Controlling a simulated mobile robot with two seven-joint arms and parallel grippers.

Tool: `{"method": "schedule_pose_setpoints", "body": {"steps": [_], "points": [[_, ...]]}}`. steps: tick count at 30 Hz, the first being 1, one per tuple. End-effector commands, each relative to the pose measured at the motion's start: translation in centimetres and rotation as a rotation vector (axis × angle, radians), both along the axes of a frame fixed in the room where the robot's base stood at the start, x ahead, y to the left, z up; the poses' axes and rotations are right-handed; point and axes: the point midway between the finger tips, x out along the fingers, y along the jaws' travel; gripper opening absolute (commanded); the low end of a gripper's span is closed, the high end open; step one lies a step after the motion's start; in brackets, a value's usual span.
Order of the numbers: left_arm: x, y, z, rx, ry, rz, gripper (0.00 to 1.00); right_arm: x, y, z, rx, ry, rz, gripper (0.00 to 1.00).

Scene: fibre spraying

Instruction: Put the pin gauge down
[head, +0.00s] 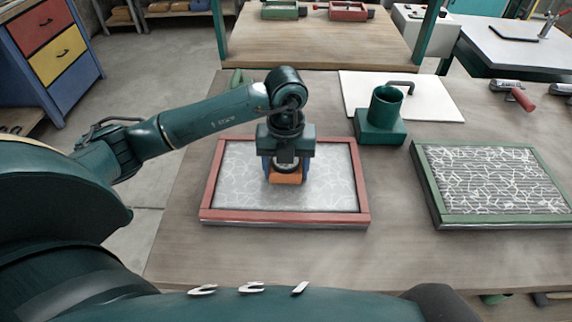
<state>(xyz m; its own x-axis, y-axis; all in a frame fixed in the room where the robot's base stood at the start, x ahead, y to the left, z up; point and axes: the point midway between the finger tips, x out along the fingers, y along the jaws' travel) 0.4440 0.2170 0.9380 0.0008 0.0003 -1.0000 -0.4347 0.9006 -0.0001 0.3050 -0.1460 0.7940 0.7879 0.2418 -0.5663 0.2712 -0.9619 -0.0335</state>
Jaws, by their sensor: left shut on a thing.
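My left gripper (286,168) hangs pointing down over the red-framed tray (213,193). It is shut on the pin gauge (286,179), of which an orange block shows low between the fingers. The rest of the gauge is hidden by the gripper. The gauge is over the middle of the tray's pale, fibre-covered surface; I cannot tell whether it touches that surface. My right gripper is not in view.
A green-framed tray (430,190) with white fibres lies at the right. A green cup-shaped holder (382,125) on a square base stands behind, next to a white board (440,103). Red-handled tools (521,99) lie back right. Bare wood (385,250) is free between the trays and in front.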

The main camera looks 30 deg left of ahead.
Motion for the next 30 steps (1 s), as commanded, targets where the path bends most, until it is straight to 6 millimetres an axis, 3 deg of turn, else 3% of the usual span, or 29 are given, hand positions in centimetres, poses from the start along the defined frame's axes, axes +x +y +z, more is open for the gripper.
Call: {"method": "schedule_pose_setpoints", "body": {"steps": [3, 4, 11, 22, 30], "points": [[0.0, 0.0, -0.4, 0.0, -0.001, 0.0, 0.32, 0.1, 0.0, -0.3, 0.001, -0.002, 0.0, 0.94], [0.0, 0.0, -0.3, 0.0, 0.0, 0.0, 0.63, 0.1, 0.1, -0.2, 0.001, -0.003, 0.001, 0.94], [0.0, 0.0, -0.2, 0.0, 0.0, 0.0, 0.82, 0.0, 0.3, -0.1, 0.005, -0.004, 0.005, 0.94], [0.1, 0.0, 0.5, -0.001, -0.002, 0.0, 0.83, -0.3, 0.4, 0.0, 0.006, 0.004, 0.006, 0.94], [0.1, 0.0, 5.7, -0.001, -0.006, 0.0, 0.83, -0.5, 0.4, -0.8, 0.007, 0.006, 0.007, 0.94]]}}
